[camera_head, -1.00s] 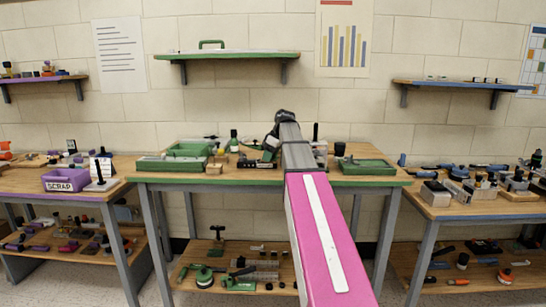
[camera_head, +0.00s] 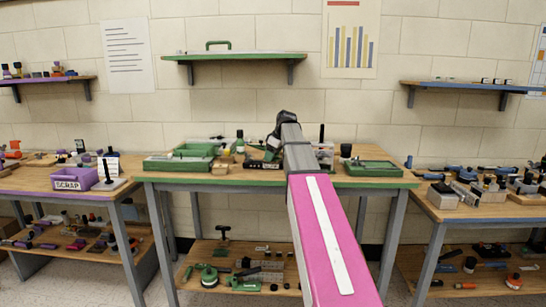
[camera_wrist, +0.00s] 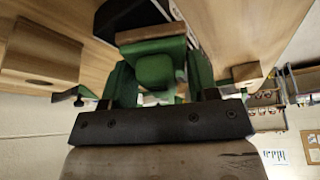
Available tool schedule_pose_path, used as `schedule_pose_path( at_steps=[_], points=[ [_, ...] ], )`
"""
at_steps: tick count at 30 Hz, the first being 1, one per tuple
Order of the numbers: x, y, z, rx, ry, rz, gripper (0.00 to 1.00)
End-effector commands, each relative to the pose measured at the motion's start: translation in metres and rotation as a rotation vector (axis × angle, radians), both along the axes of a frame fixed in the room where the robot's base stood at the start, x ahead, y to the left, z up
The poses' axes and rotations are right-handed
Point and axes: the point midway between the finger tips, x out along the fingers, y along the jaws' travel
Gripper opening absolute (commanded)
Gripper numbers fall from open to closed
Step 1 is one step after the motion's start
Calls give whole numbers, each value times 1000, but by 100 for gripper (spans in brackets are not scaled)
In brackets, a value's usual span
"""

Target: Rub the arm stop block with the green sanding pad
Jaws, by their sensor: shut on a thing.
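In the wrist view, a green sanding pad (camera_wrist: 155,68) with a brown face strip sits between the fingers of my gripper (camera_wrist: 158,84). The gripper is shut on it, and the dark crossbar hides part of it. A wooden block (camera_wrist: 40,58) lies to the left of the pad, apart from it. A smaller wooden block (camera_wrist: 247,73) is to the right. I cannot tell which block is the arm stop block, or whether the pad touches anything. In the head view my arm hides most of the gripper, over the middle bench.
The middle bench (camera_head: 225,181) has a green front edge. Green trays stand at its left (camera_head: 178,164) and right (camera_head: 372,168). A dark object (camera_wrist: 130,16) lies close to the pad. A purple scrap bin (camera_head: 75,179) stands on the left bench. The right bench (camera_head: 470,212) is crowded.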

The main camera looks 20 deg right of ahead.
Motion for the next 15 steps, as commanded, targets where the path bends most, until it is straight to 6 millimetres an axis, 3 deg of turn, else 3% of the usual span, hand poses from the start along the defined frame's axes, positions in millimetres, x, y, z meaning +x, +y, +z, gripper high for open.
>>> schedule_pose_path(
  at_steps=[15],
  points=[
    [1,-1,51,-1,-1,-1,16]
  ],
)
